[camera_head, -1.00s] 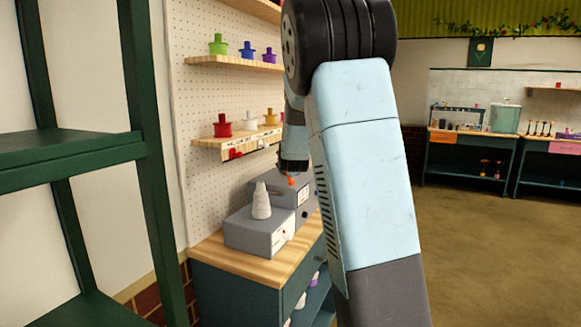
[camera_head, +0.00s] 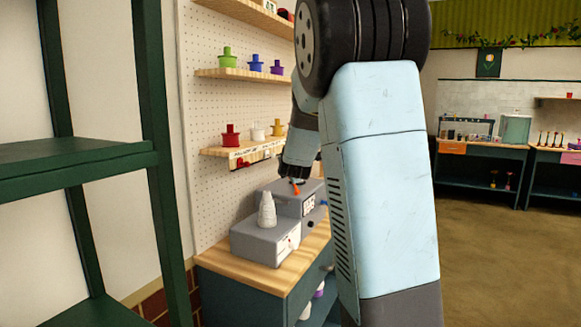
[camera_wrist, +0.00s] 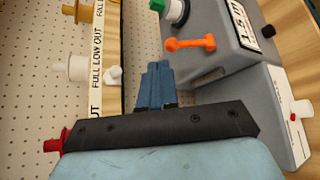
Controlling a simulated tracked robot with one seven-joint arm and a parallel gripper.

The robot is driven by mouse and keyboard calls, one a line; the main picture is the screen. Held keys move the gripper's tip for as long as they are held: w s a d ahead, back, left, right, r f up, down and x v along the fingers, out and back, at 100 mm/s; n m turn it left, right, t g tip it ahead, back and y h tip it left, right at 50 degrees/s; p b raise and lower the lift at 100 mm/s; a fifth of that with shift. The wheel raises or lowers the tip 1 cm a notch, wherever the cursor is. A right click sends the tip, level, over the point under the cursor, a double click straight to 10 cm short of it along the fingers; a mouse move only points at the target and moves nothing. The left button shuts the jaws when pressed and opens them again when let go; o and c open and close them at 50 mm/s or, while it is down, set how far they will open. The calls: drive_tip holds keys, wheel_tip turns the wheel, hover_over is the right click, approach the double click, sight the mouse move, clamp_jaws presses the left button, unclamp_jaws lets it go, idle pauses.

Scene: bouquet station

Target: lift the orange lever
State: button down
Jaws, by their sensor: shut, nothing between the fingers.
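In the head view the lever (camera_head: 295,187) is a small orange spot just below my wrist. My gripper (camera_wrist: 155,66) is shut and empty; its blue fingers are together, left of the lever in the wrist view and apart from it in that picture. In the head view my arm hides much of the area around the gripper.
A white ribbed cone (camera_head: 267,210) stands on the front grey box (camera_head: 262,241). Shelves on the pegboard (camera_head: 212,120) hold coloured spools; the lowest shelf (camera_wrist: 106,60) runs close to my fingers. A green rack (camera_head: 75,155) stands at the left.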

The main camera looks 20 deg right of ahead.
drive_tip(key=r+v, duration=0.1)
drive_tip(key=v, duration=0.7)
idle(0.4)
drive_tip(key=shift+s+d, duration=0.15)
